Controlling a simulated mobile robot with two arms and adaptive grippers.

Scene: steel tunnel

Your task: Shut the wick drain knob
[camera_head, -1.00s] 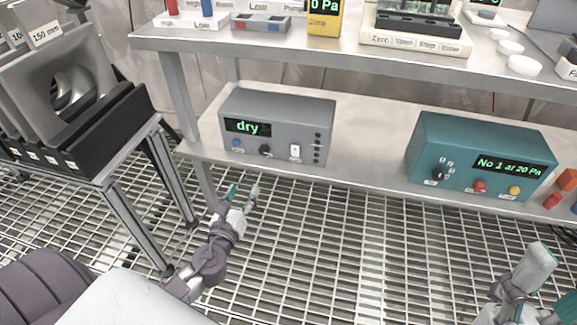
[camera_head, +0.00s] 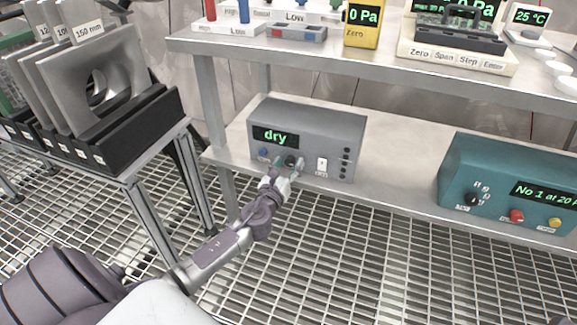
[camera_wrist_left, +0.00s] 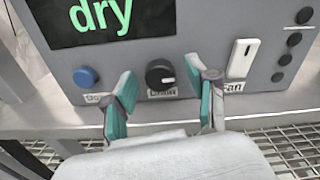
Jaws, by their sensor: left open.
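The grey control box (camera_head: 305,128) shows "dry" in green and stands on the lower shelf. Its black round knob (camera_wrist_left: 159,73) has a label beneath that seems to read "Drain", partly covered. The knob's white mark points right in the left wrist view. The knob also shows in the head view (camera_head: 291,161), close to the fingers. My left gripper (camera_head: 282,167) is open at the box front. In the left wrist view its fingers (camera_wrist_left: 168,88) stand left and right of the knob, with a gap on each side; contact is not visible. My right gripper is out of view.
A blue button (camera_wrist_left: 86,77) sits left of the knob and a white rocker switch (camera_wrist_left: 243,59) right of it, near the fingers. A teal box (camera_head: 512,180) stands further right on the lower shelf (camera_head: 395,165). The upper shelf (camera_head: 350,62) overhangs behind.

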